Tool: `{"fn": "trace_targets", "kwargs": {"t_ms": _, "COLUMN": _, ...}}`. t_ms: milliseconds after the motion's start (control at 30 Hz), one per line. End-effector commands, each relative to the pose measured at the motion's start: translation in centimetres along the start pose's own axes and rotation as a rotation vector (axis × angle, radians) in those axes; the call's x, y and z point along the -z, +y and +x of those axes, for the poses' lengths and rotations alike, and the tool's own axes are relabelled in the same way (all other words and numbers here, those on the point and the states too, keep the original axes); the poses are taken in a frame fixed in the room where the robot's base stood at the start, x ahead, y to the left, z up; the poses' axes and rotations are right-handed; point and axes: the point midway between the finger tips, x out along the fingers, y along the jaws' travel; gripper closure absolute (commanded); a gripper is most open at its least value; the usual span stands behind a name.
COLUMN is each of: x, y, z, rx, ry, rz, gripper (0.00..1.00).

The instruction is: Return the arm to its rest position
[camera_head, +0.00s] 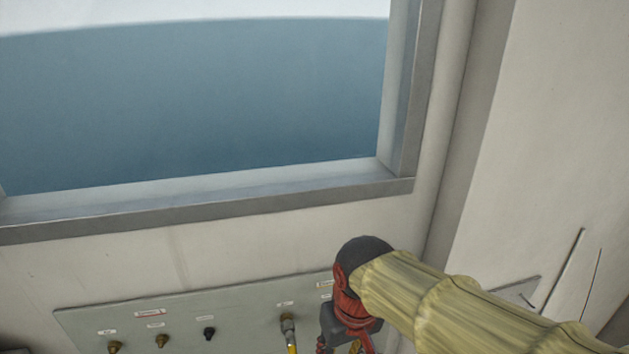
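My arm comes in from the lower right in a pale yellow sleeve and ends in a dark and red wrist. My gripper (345,345) points down in front of the right part of the panel, at the bottom edge of the picture. Its fingertips are cut off by the frame, so I cannot tell whether it is open or shut. A small brass-coloured piece shows beside its fingers; I cannot tell if they touch it.
The grey-green panel (240,318) carries brass fittings (160,342), a black fitting (209,333) and a fitting with a yellow hose (289,330). A window frame (230,205) is above it. A pale wall (540,150) stands at the right, close to my arm.

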Motion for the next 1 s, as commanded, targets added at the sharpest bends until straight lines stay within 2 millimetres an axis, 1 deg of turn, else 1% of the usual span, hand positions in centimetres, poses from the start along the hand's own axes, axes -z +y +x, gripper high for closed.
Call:
{"fn": "trace_targets", "kwargs": {"t_ms": 33, "x": -1.4, "y": 1.1, "z": 2.1, "rx": -0.005, "ry": 0.03, "rz": 0.018, "gripper": 0.66}}
{"fn": "trace_targets", "kwargs": {"t_ms": 300, "x": -6.9, "y": 5.5, "z": 7.5, "rx": -0.039, "ry": 0.159, "rz": 0.104, "gripper": 0.66}}
{"fn": "trace_targets", "kwargs": {"t_ms": 500, "x": -10.7, "y": 8.0, "z": 11.5, "rx": -0.071, "ry": 0.241, "rz": 0.188, "gripper": 0.66}}
{"fn": "trace_targets", "kwargs": {"t_ms": 600, "x": -12.2, "y": 9.0, "z": 13.3, "rx": -0.087, "ry": 0.278, "rz": 0.23, "gripper": 0.66}}
{"fn": "trace_targets", "kwargs": {"t_ms": 700, "x": -13.2, "y": 9.9, "z": 14.2, "rx": -0.103, "ry": 0.316, "rz": 0.266, "gripper": 0.66}}
{"fn": "trace_targets", "kwargs": {"t_ms": 833, "x": -13.7, "y": 10.8, "z": 14.9, "rx": -0.118, "ry": 0.347, "rz": 0.298, "gripper": 0.66}}
{"fn": "trace_targets", "kwargs": {"t_ms": 1000, "x": -13.9, "y": 11.2, "z": 15.3, "rx": -0.124, "ry": 0.35, "rz": 0.315, "gripper": 0.66}}
